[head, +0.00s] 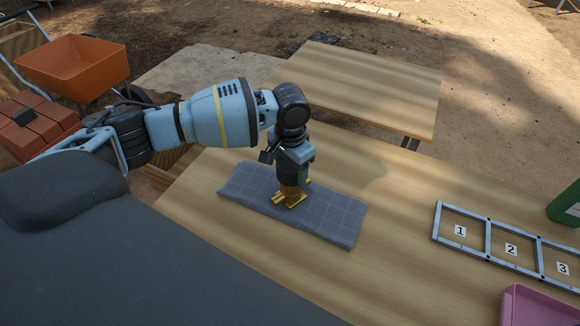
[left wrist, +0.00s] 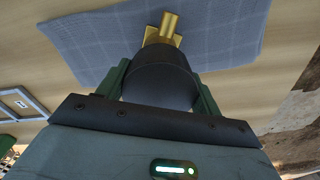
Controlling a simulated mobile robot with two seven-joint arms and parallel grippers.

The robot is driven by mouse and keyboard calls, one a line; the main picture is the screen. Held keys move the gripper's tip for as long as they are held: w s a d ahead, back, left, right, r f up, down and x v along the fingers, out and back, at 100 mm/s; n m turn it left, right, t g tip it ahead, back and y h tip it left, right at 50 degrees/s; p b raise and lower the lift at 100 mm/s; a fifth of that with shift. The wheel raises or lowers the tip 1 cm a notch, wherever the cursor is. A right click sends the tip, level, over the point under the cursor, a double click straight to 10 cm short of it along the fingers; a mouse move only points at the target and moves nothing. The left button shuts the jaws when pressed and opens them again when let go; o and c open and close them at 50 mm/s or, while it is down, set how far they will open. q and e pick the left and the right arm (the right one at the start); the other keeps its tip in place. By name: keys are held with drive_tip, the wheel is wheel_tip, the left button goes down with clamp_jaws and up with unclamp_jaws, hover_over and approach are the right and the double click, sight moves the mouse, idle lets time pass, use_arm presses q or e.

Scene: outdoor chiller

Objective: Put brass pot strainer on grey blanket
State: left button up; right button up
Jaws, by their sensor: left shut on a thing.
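The brass pot strainer (head: 289,197) is at the middle of the grey blanket (head: 335,217), which lies flat on the wooden table. My left gripper (head: 294,178) points down over the blanket and is shut on the strainer's dark upper part. In the left wrist view the dark round body (left wrist: 162,77) sits between the green fingers, with the brass end (left wrist: 165,30) beyond it over the blanket (left wrist: 100,42). The strainer looks upright and at or very near the cloth; I cannot tell whether it touches. My right gripper is not in view.
A metal frame with numbered sections (head: 487,240) lies on the right of the table. A pink tray (head: 535,308) and a green container (head: 566,205) are at the right edge. A second wooden table (head: 365,85) stands behind. An orange wheelbarrow (head: 75,65) and red bricks (head: 35,125) are at left.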

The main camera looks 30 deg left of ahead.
use_arm(q)
drive_tip(key=o, duration=1.8)
drive_tip(key=shift+s+f, duration=0.1)
drive_tip(key=shift+f, duration=0.45)
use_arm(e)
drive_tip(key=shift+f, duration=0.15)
use_arm(q)
drive_tip(key=shift+r, duration=0.15)
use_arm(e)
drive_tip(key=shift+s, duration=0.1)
use_arm(q)
drive_tip(key=shift+r, duration=0.5)
wheel_tip(320, 180, up, 11)
drive_tip(key=shift+p, duration=0.5)
drive_tip(key=shift+r, duration=0.7)
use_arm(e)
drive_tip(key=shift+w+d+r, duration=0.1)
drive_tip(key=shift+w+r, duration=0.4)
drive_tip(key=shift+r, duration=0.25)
